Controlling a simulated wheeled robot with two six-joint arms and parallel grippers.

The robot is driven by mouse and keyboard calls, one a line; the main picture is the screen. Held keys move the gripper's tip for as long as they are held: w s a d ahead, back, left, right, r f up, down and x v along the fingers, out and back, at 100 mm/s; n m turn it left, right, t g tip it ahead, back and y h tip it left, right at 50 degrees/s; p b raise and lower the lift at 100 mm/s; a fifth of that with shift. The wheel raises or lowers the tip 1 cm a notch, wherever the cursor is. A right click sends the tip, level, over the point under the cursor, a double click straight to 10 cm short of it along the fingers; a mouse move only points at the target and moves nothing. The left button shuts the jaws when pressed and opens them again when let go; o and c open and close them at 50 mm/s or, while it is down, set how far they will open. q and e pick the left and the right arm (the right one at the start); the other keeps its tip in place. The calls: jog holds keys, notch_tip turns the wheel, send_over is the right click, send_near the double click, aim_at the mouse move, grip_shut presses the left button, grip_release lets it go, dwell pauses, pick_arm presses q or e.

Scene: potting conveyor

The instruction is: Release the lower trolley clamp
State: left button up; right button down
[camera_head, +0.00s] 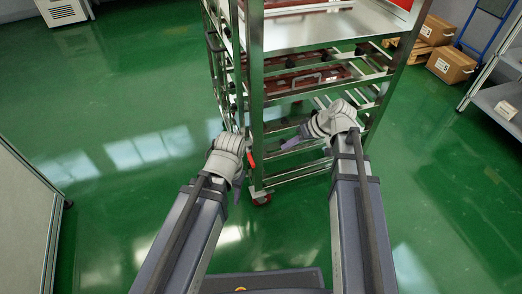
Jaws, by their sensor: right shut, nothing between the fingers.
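A metal rack trolley (256,90) stands upright in the middle of the view. A small red lever (251,160), which looks like the lower clamp, sits low on its near left post. My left gripper (239,182) is just left of and below this lever; its fingers are too small and dark to tell open from shut, and I cannot tell whether it touches the lever. My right gripper (291,143) is shut and empty. It points left in front of the lower rails, to the right of the lever and apart from it.
Reddish trays (300,80) lie in the trolley. Cardboard boxes (450,65) and a grey shelf (500,105) stand at the right. A pale panel (25,225) stands at the left. Green floor is clear at the left.

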aim_at(249, 155)
jog(key=shift+w+d+r, duration=0.1)
dwell(0.3)
jog(key=w+a+f+b, duration=0.1)
jog(key=a+f+b, duration=0.7)
jog(key=a, duration=0.1)
jog(key=shift+w+a, duration=0.2)
dwell(0.5)
